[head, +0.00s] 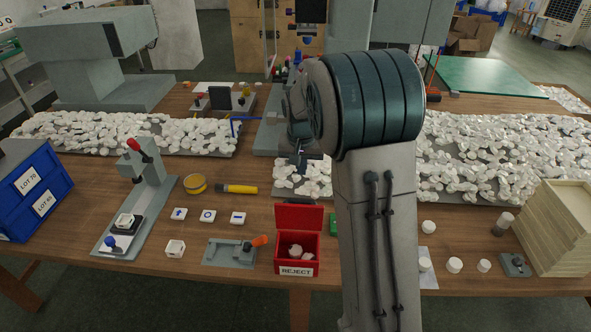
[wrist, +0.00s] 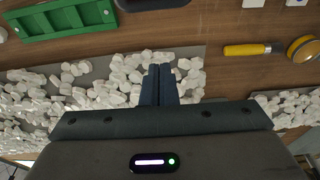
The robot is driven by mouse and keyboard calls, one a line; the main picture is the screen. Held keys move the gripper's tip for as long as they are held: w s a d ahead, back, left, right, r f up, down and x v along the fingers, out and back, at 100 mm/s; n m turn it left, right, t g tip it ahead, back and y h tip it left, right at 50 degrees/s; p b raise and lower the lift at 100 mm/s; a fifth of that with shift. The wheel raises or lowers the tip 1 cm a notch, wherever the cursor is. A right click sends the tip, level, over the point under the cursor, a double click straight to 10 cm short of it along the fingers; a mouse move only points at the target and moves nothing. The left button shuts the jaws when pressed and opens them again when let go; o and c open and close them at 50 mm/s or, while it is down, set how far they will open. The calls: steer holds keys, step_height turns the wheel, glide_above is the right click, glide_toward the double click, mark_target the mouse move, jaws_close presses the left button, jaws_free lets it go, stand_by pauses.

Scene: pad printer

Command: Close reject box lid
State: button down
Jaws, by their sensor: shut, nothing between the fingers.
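The red reject box (head: 297,267) stands near the front edge of the table with a REJECT label on its front. Its red lid (head: 299,216) is open, standing up at the back of the box. Several whitish pieces (head: 295,251) lie inside. My gripper (head: 303,163) is behind the box and its lid, apart from both, over the area of white parts. In the wrist view its two fingers (wrist: 158,72) are together with nothing between them. A dark edge at the top of the wrist view is cut off, and I cannot tell what it is.
A green tray (wrist: 65,20) is mostly hidden behind my arm in the head view. A grey fixture with an orange handle (head: 235,250) stands just left of the box.

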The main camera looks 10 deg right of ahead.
mark_target(300, 210)
step_height(300, 210, down, 7)
steer(key=s+p, duration=0.2)
steer(key=shift+s+a+r, duration=0.2)
steer(key=shift+a, duration=0.25)
